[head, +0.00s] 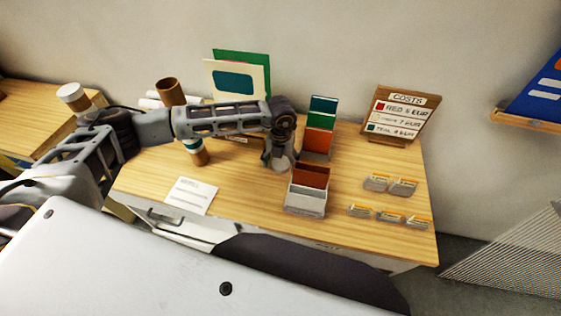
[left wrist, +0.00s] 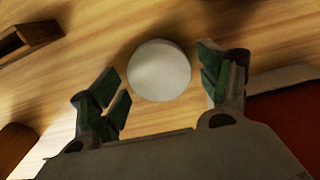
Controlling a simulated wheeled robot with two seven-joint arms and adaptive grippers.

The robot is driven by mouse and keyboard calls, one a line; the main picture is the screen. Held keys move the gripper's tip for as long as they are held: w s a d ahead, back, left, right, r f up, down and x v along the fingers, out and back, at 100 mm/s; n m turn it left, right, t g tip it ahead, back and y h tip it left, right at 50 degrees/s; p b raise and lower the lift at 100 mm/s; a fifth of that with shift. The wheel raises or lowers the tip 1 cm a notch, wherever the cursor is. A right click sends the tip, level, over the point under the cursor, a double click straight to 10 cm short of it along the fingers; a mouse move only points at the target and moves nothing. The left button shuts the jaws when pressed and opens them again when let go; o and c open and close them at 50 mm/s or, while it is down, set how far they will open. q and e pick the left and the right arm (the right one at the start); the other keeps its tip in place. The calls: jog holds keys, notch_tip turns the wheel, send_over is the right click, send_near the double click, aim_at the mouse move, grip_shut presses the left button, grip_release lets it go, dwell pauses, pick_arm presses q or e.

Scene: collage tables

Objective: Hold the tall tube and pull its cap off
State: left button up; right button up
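A tall brown cardboard tube (head: 171,92) stands on the middle table, partly hidden behind my left forearm. Its top looks open, and a teal and white band with a brown foot shows below the arm. My left gripper (head: 281,152) is to the right of the tube, low over the table and pointing down. In the left wrist view, a round white cap (left wrist: 159,70) lies between the open fingertips, with gaps on both sides. Whether it rests flat on the wood I cannot fully tell. My right gripper is not in view.
Red card holders (head: 307,188) stand right beside my left gripper. A costs sign (head: 399,115) and several small labelled packs (head: 390,216) are further right. A paper sheet (head: 191,195) lies at front left. Another white-capped tube (head: 73,97) stands on the left table.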

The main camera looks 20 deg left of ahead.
aim_at(281, 163)
pick_arm(q)
jog(key=shift+r, duration=0.2)
dwell(0.3)
notch_tip(281, 163, up, 12)
jog(key=b, duration=0.2)
dwell(0.4)
jog(key=shift+f, duration=0.1)
dwell(0.7)
